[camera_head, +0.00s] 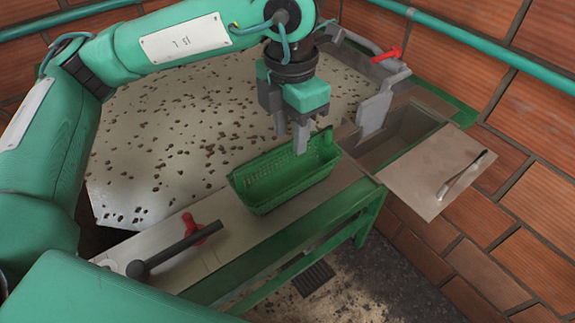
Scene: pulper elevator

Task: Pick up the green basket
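The green basket (262,192) is a long, open-topped box with slotted walls. It stands upright on the pale ledge in the middle of the view and looks empty. My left gripper (291,141) points down over the basket's far right part. Its two grey fingers are apart with a gap between them. The fingertips overlap the basket's back rim in the picture; I cannot tell whether they touch it. My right gripper is not in view.
A large pale tray (150,130) with scattered brown beans lies behind the basket. A black lever with a red part (203,234) is at front left. An open hatch with a handled lid (430,172) is at right. Brick walls and a green pipe (480,40) bound the back.

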